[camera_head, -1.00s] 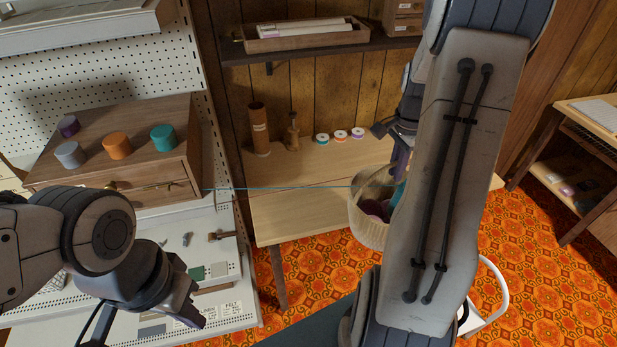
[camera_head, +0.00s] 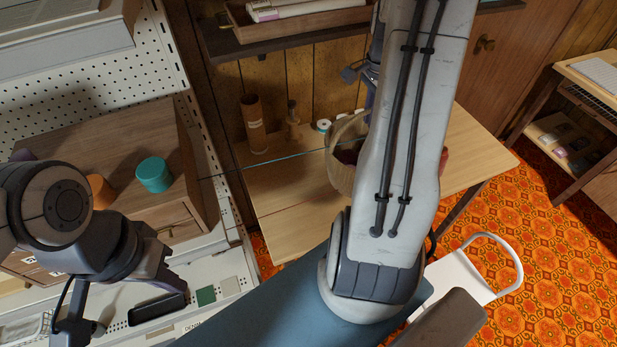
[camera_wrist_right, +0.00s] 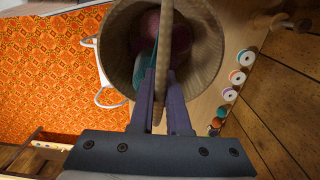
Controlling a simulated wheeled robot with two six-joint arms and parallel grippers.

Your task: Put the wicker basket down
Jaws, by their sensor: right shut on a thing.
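The wicker basket (camera_head: 342,168) shows in the head view over the light wooden table (camera_head: 285,215), partly hidden behind my right arm. I cannot tell whether its bottom touches the tabletop. My right gripper (camera_wrist_right: 161,95) is shut on the basket's handle (camera_wrist_right: 167,45) in the right wrist view, and the basket's open mouth (camera_wrist_right: 207,50) with pink and teal contents lies beyond the fingers. In the head view the right fingers are mostly hidden by the arm. My left gripper (camera_head: 125,298) is open and empty at the lower left, over the white pegboard shelf, away from the basket.
A brown cylinder (camera_head: 253,122), a small wooden bottle-shaped item (camera_head: 292,122) and spools (camera_wrist_right: 233,77) stand along the table's back. The table's front left is clear. A wall shelf (camera_head: 290,35) hangs above. A thin blue thread crosses to the basket.

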